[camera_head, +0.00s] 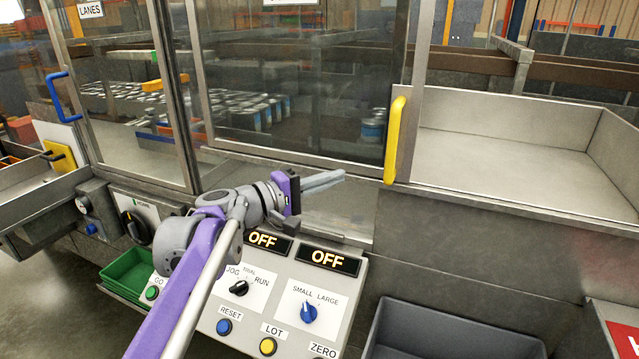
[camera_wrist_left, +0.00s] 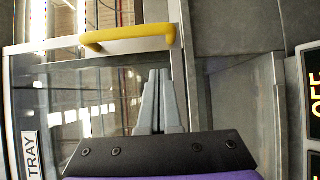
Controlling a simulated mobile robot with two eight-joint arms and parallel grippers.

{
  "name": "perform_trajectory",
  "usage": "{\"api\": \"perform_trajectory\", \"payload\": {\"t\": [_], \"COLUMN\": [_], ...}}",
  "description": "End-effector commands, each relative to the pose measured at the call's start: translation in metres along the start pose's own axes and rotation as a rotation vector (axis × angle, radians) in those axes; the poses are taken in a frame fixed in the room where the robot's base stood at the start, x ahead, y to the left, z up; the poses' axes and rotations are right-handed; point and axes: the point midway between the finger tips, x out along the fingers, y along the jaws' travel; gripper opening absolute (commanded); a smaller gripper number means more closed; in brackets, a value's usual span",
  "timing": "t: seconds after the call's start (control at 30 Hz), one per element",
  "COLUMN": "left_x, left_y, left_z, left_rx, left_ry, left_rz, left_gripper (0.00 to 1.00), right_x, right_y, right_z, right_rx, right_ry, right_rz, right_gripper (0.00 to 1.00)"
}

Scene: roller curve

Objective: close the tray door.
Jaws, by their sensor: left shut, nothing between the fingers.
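The tray door (camera_head: 300,100) is a framed clear panel with a yellow vertical handle (camera_head: 396,140) on its right edge. It stands in front of the cans, and the grey tray bay (camera_head: 500,165) to its right is uncovered. In the left wrist view the door frame (camera_wrist_left: 65,47) carries a TRAY label (camera_wrist_left: 32,155), and the yellow handle (camera_wrist_left: 128,38) lies just beyond my fingertips. My left gripper (camera_head: 340,178) is shut and empty, a little left of the handle in the head view, and appears apart from it. My right gripper is not in view.
A control panel (camera_head: 245,315) with knobs, buttons and two OFF displays is below my left gripper. A dark grey bin (camera_head: 450,335) stands at the lower right. A LANES door with a blue handle (camera_head: 62,97) is at left. A green bin (camera_head: 125,272) sits lower left.

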Motion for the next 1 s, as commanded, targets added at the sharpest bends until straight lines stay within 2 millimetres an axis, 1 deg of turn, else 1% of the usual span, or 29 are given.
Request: {"api": "perform_trajectory", "payload": {"t": [0.03,0.2,0.3,0.4,0.6,1.0], "left_x": [0.013,0.047,0.057,0.064,0.071,0.071], "left_y": [0.001,0.001,0.001,0.000,0.000,0.000], "left_z": [0.001,0.001,0.015,0.022,0.029,0.029], "left_rx": [0.000,0.001,0.000,0.000,0.000,0.001], "left_ry": [-0.005,-0.004,-0.004,-0.002,0.000,0.000], "left_rz": [0.001,0.001,0.001,0.000,0.000,-0.001], "left_gripper": [0.00,0.00,0.00,0.00,0.00,0.00], "right_x": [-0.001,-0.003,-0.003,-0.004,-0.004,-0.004], "right_y": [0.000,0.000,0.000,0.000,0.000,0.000], "right_z": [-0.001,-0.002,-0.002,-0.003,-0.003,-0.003], "right_rx": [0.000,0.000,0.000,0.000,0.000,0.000], "right_ry": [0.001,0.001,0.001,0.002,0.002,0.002], "right_rz": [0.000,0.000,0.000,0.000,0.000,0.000], "right_gripper": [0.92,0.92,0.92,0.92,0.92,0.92]}}
